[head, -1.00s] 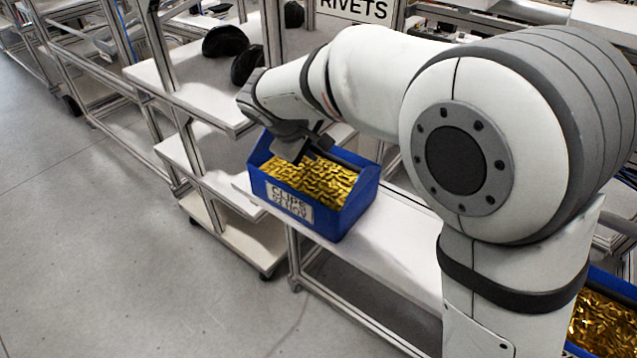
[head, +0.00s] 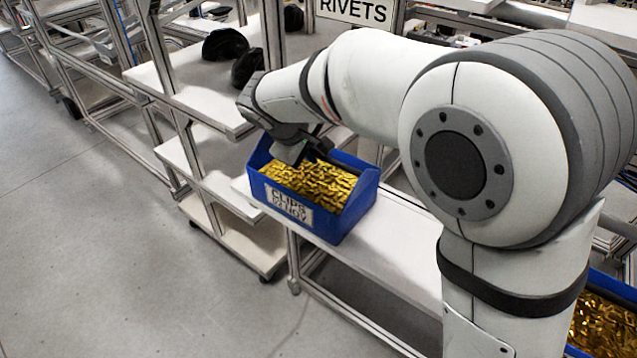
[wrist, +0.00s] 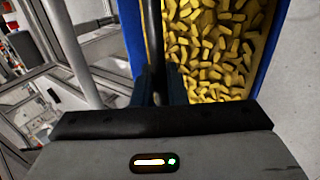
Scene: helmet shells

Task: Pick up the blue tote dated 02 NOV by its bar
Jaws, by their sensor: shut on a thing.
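The blue tote (head: 337,222) is full of gold clips (head: 310,181). Its front label (head: 289,206) reads CLIPS, with a date line that looks like 02 NOV. It is at the end of a white shelf; I cannot tell whether its base touches the shelf. My gripper (head: 298,158) is over the tote's back left part. In the wrist view, the tote's blue wall (wrist: 272,50) and the dark bar (wrist: 152,35) show, and my gripper's fingers (wrist: 158,88) are shut on the bar. My wrist hides part of the bar in the head view.
The white shelf (head: 400,255) runs to the lower right, where another blue bin of gold parts (head: 600,320) stands behind my arm. A rack at left holds black helmet shells (head: 226,43). A RIVETS sign (head: 355,11) is at the back. The left floor is clear.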

